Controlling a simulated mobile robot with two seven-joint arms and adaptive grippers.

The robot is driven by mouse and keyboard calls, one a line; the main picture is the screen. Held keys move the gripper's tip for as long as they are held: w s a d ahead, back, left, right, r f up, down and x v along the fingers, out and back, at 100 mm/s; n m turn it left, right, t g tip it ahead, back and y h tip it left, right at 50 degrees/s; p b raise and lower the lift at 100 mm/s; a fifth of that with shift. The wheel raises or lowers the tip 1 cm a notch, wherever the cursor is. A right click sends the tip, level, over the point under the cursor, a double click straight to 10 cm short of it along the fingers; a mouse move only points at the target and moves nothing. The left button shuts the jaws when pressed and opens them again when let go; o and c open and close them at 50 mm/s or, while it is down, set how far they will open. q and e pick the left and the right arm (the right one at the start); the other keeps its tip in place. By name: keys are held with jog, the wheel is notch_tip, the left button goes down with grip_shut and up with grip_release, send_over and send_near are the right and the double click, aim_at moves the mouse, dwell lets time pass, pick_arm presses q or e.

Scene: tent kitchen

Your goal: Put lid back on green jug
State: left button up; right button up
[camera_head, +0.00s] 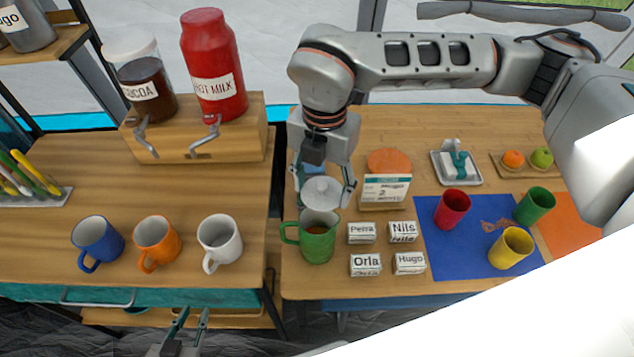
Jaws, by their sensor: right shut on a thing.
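The green jug (317,247) stands upright near the front left of the right-hand table, with a brownish content showing inside. A pale white-grey round lid (320,193) is above the jug's back rim. My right gripper (321,190) is shut on the lid, its fingers on either side of it. I cannot tell whether the lid touches the jug's rim; the jug's opening still shows in front of it. My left gripper (185,322) is low at the front, below the left table's edge, with its fingers apart and nothing seen between them.
Name cards (365,265) lie right of the jug, with a standing card (385,191) behind them. Red (452,209), yellow (511,248) and green (535,205) cups are around the blue mat (440,255). Mugs (219,243) stand on the left table, before a dispenser stand (250,130).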

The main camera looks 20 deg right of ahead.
aim_at(317, 196)
jog(key=shift+s+a+f+n, duration=0.1)
jog(key=shift+s+a+n, duration=0.2)
jog(key=shift+a+n, duration=0.55)
jog(key=shift+d+f+b, duration=0.15)
jog(key=shift+f+b, duration=0.1)
jog(key=shift+f, duration=0.75)
jog(key=shift+d+f+b, duration=0.1)
jog(key=shift+f+b, duration=0.15)
jog(key=shift+f, duration=0.7)
jog(key=shift+f+b, duration=1)
jog(key=shift+f, duration=0.25)
jog(key=shift+f+b, duration=0.15)
jog(key=shift+b, duration=0.55)
jog(key=o, duration=0.9)
jog(key=shift+o, duration=0.2)
